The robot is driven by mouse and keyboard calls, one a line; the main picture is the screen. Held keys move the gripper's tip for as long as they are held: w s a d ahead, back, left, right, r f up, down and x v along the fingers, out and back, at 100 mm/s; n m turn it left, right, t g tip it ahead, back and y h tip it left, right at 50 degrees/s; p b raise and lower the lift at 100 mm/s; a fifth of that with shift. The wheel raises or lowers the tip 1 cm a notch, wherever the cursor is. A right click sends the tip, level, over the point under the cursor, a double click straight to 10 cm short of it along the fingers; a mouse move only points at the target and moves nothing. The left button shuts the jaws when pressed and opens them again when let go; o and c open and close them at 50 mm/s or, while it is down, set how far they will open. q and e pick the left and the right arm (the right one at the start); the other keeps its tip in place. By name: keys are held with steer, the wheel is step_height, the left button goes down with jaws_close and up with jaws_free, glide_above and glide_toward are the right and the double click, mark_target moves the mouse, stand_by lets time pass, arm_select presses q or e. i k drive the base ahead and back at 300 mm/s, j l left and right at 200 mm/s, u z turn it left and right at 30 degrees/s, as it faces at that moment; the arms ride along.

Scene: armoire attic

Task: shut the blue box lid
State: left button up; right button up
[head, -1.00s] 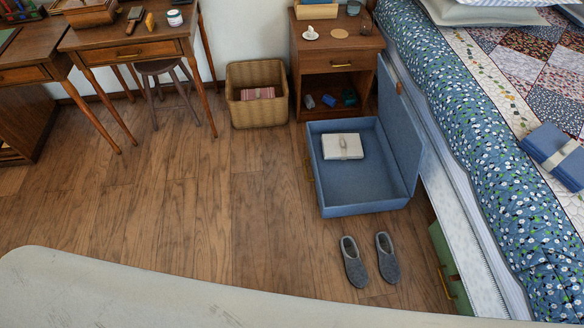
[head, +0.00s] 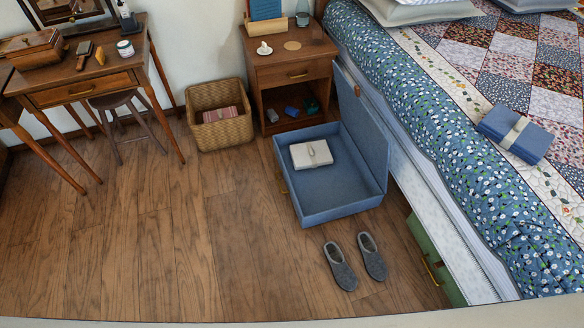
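The blue box (head: 318,210) sits on the wood floor between the nightstand and the bed. Its lid (head: 362,130) stands open, upright along the right side of the box, close to the bed. A white bundle with a pale band (head: 311,154) lies inside the box, toward its back left. A small brass-coloured fitting shows on the box's left side. Neither of my grippers is in view.
Grey slippers (head: 340,267) lie in front of the box. A wicker basket (head: 219,132) and a wooden nightstand (head: 291,70) stand behind it. The bed (head: 440,150) bounds the right, with a green drawer-like box (head: 436,262) at its lower side. Floor on the left is clear.

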mark_target(374, 144)
steer(key=i+j, duration=0.15)
steer(key=i, duration=0.3)
steer(key=i+j, duration=0.2)
steer(key=i, duration=0.25)
